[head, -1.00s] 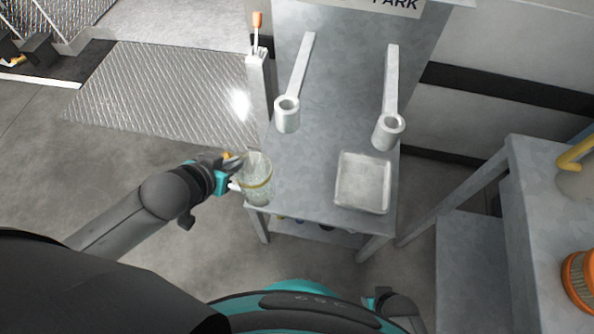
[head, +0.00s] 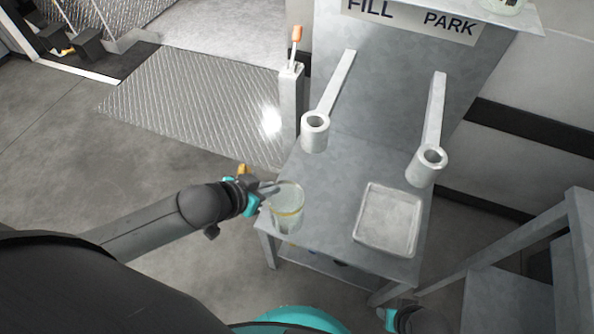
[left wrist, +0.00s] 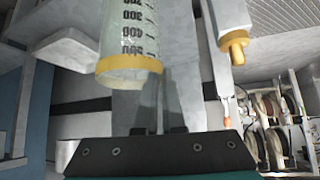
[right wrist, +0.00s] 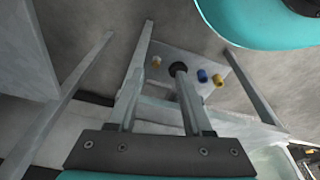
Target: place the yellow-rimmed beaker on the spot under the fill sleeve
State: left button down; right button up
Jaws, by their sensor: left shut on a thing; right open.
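The clear yellow-rimmed beaker (head: 287,222) is upright at the front left corner of the grey bench. My left gripper (head: 270,188) is shut on it from the left. In the left wrist view the beaker (left wrist: 130,40) shows printed marks and its yellow rim beside the fingers (left wrist: 160,105). I cannot tell whether its base touches the bench. The fill sleeve (head: 315,138), a grey ring on an arm below the FILL sign, is behind and slightly right of the beaker. The spot under it is not distinguishable. My right gripper (right wrist: 160,105) is open and empty, low near the bench.
A second sleeve (head: 427,168) hangs below PARK. A square metal tray (head: 388,243) fills the bench's right front. An orange-tipped tool stands in a narrow post (head: 290,105) at the bench's left edge. Bare bench top (head: 335,185) lies between beaker, tray and sleeves.

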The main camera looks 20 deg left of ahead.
pick_arm(q)
jog(key=w+d+f+b, duration=0.3)
jog(key=w+b, duration=0.3)
jog(key=w, duration=0.3)
jog(key=shift+w+f, duration=0.15)
jog(key=shift+f, duration=0.1)
pick_arm(e)
jog(key=w+r+t, duration=0.2)
jog(key=w+r, duration=0.1)
jog(key=r, duration=1)
jog(key=shift+w+a+t+y, duration=0.2)
jog(key=shift+a+t+y, duration=0.1)
jog(key=shift+a+t, duration=0.1)
pick_arm(q)
jog(key=shift+d+f, duration=0.1)
jog(key=c, duration=1)
grip_release()
